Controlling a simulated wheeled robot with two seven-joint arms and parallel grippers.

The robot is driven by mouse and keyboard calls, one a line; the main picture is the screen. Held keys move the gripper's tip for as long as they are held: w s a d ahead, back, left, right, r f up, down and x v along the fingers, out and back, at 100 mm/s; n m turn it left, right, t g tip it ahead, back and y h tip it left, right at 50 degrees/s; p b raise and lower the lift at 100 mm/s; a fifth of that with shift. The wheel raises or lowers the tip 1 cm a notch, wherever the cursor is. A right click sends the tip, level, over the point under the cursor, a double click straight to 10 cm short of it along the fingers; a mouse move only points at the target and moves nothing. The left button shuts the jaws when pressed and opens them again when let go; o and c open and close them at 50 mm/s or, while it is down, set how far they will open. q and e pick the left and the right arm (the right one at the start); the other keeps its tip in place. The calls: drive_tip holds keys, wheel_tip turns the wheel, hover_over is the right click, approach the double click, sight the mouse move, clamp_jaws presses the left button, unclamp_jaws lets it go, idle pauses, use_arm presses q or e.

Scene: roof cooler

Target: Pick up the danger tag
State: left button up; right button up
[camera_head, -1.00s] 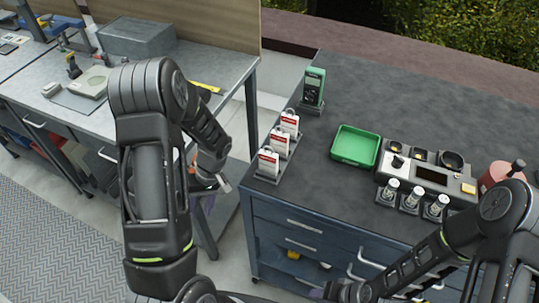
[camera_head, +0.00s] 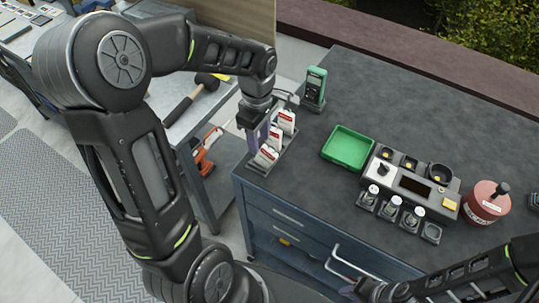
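Three white tags with red bands, which look like the danger tags, stand in a row in a dark rack at the left edge of the dark workbench. The far tag (camera_head: 286,121), the middle tag (camera_head: 275,138) and the near tag (camera_head: 265,157) all show in the head view. My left gripper (camera_head: 266,128) points down at the rack, close beside the far and middle tags on their left. Its fingers are partly hidden, and I cannot tell whether it touches a tag. My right gripper (camera_head: 347,289) is low in front of the drawers, away from the tags, its opening unclear.
A green meter (camera_head: 314,86) stands just behind the rack. The bench's back area is clear. A hammer (camera_head: 190,101) lies on the left table.

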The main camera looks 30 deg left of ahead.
sight(260, 163)
use_arm(q)
drive_tip(key=shift+a, duration=0.1)
drive_tip(key=shift+f+b, duration=0.95)
drive_tip(key=shift+f, duration=0.45)
drive_tip(key=shift+r, duration=0.1)
wheel_tip(260, 163, down, 5)
drive_tip(key=b, duration=0.3)
drive_tip(key=shift+c, duration=0.3)
